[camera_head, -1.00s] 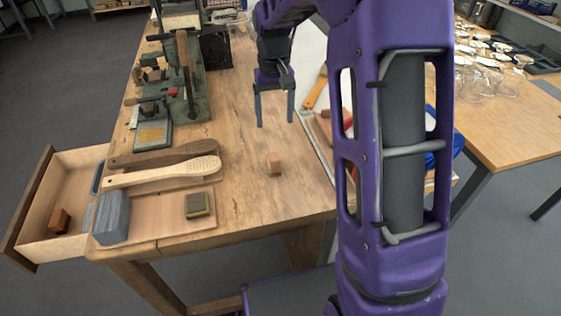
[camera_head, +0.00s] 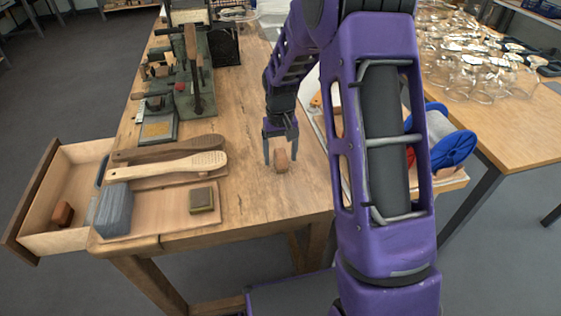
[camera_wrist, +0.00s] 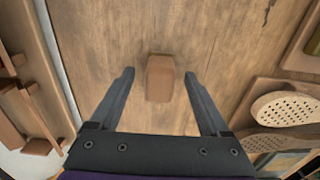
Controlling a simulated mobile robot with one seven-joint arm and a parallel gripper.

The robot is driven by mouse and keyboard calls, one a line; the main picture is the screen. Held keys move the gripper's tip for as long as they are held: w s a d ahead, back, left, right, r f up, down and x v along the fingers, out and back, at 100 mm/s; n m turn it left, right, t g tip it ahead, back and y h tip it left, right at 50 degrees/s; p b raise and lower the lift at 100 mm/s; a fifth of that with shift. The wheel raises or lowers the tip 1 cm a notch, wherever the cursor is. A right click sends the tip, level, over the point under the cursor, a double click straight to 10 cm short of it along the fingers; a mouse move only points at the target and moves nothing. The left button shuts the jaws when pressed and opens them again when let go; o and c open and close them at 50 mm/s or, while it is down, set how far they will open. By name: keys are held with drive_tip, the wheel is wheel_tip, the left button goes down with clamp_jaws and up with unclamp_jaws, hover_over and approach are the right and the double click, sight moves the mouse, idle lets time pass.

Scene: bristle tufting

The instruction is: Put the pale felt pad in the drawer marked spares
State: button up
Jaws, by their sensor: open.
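My gripper (camera_head: 280,158) is open, low over the table, with its fingers on either side of a small tan-brown block (camera_head: 281,165). In the wrist view the block (camera_wrist: 160,80) lies between the open fingertips (camera_wrist: 159,73), with a gap on both sides. I cannot tell whether this block is the felt pad; no plainly pale felt pad stands out. An open wooden drawer (camera_head: 85,180) juts from the table's left side, with a reddish-brown block (camera_head: 62,214) inside. No marking on it is readable.
A grey block (camera_head: 115,210), a small olive pad (camera_head: 202,199) and two perforated wooden paddles (camera_head: 180,163) lie at the table's front left. A green machine (camera_head: 195,85) stands behind. Glass jars (camera_head: 480,75) and a blue spool (camera_head: 452,148) are at right. The table front right of the olive pad is clear.

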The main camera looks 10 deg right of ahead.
drive_tip(key=shift+f, duration=0.85)
clamp_jaws()
drive_tip(key=shift+r, duration=0.15)
